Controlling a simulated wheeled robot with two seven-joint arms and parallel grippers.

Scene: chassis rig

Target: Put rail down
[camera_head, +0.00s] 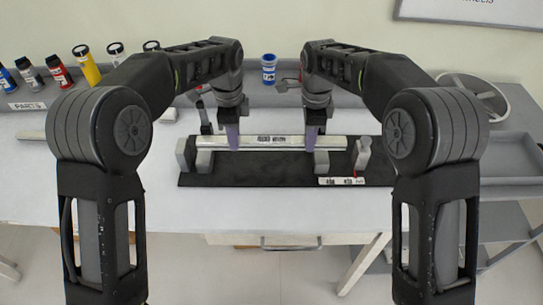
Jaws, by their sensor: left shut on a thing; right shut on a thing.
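A long pale metal rail (270,142) with a dark printed label lies level across the grey blocks of a black fixture board (240,176) on the table. My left gripper (232,140) is shut on the rail left of its label. My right gripper (312,140) is shut on the rail to the right of the label. The grey end block (185,152) stands at the rail's left end, and a grey post with a red part (362,155) stands near its right end. I cannot tell whether the rail fully rests on the blocks.
Several coloured bottles, including a yellow one (86,65), stand along the back left shelf near a parts label. A blue cup (268,70) stands at the back middle. A grey cart (500,170) and a wheel (475,98) are at the right. The white table (150,195) is clear in front left.

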